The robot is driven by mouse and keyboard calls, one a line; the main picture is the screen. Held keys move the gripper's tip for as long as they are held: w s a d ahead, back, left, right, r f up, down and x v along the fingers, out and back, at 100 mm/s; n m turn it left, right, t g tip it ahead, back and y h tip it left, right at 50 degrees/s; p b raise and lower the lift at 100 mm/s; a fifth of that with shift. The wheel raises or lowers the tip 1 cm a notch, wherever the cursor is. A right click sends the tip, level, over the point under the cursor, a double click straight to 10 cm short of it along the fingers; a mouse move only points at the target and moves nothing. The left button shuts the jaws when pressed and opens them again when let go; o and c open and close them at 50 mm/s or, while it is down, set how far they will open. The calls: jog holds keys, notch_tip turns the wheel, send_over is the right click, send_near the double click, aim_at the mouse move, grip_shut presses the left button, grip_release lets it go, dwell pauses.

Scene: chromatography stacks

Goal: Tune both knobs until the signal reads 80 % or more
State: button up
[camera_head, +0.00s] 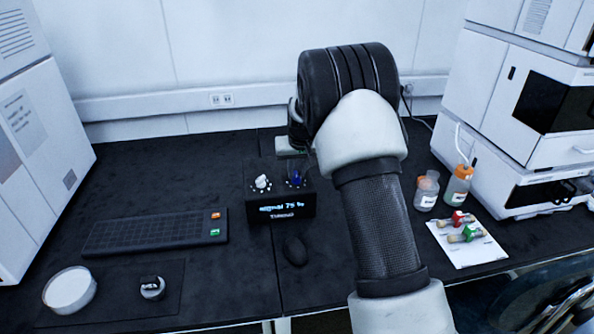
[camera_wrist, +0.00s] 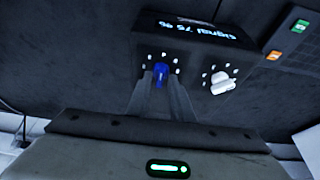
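The black tuning box (camera_head: 290,213) stands on the dark bench, its lit display reading "signal 75 %". A white knob (camera_head: 262,181) is on the left of its top and a blue knob (camera_head: 296,178) on the right, each ringed by white dots. In the wrist view, the blue knob (camera_wrist: 160,73) sits between the fingertips of my gripper (camera_wrist: 161,80), which look closed on its sides. The white knob (camera_wrist: 222,84) is to the right there, free of the fingers, its pointer tilted. My arm hides the area behind and right of the box.
A keyboard (camera_head: 156,232) lies left of the box and a mouse (camera_head: 294,251) in front. Bottles (camera_head: 458,185) and a white card with colored pieces (camera_head: 468,240) are at right. Instruments (camera_head: 530,110) flank the bench. A round white dish (camera_head: 70,289) is front left.

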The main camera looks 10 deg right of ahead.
jog(key=shift+o, duration=0.5)
jog(key=shift+s+r, duration=0.1)
jog(key=shift+r, duration=0.2)
jog(key=p+v, duration=0.1)
jog(key=v, duration=1.5)
jog(key=shift+s+r+p, duration=0.25)
jog(key=shift+r+p, duration=0.1)
